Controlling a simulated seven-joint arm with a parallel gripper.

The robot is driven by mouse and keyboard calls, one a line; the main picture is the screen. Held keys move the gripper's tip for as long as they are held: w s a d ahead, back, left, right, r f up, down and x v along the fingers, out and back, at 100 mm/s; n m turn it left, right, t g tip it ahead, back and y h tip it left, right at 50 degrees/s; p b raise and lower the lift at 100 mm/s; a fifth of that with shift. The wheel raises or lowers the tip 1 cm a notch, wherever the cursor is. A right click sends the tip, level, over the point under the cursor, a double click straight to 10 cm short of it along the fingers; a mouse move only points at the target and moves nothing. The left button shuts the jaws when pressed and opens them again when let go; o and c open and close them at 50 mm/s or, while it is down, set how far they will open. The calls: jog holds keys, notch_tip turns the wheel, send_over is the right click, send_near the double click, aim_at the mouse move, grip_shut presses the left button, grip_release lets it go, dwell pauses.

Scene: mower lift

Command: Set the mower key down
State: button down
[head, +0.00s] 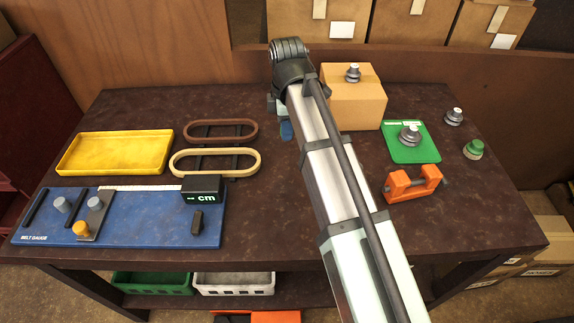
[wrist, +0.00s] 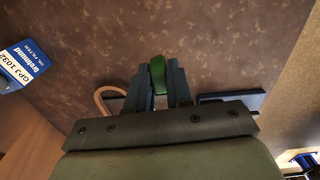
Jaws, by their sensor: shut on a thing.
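My gripper shows in the wrist view (wrist: 159,88), its dark blue fingers shut on a small green piece, which I take as the mower key (wrist: 157,72). The key's lower part is hidden between the fingers. In the head view, my arm covers most of the gripper; a bit of blue (head: 286,130) shows at its end, over the table between the belts and the cardboard box. The key cannot be made out there. Whether it touches the dark brown table (head: 270,220) I cannot tell.
Left are a yellow tray (head: 113,153), two belts (head: 215,162) and a blue belt gauge (head: 140,222). Right are a cardboard box (head: 355,105), green mat (head: 420,150) and orange clamp (head: 413,184). A blue-and-white label (wrist: 24,66) shows in the wrist view.

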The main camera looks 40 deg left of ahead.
jog(key=shift+s+d+f+m, duration=0.1)
jog(key=shift+d+f+m, duration=0.05)
jog(key=shift+f+m, duration=0.15)
jog(key=shift+f, duration=4.75)
jog(key=shift+f, duration=0.1)
jog(key=c, duration=1)
grip_release()
notch_tip(320, 180, up, 12)
jog(key=shift+r, duration=0.15)
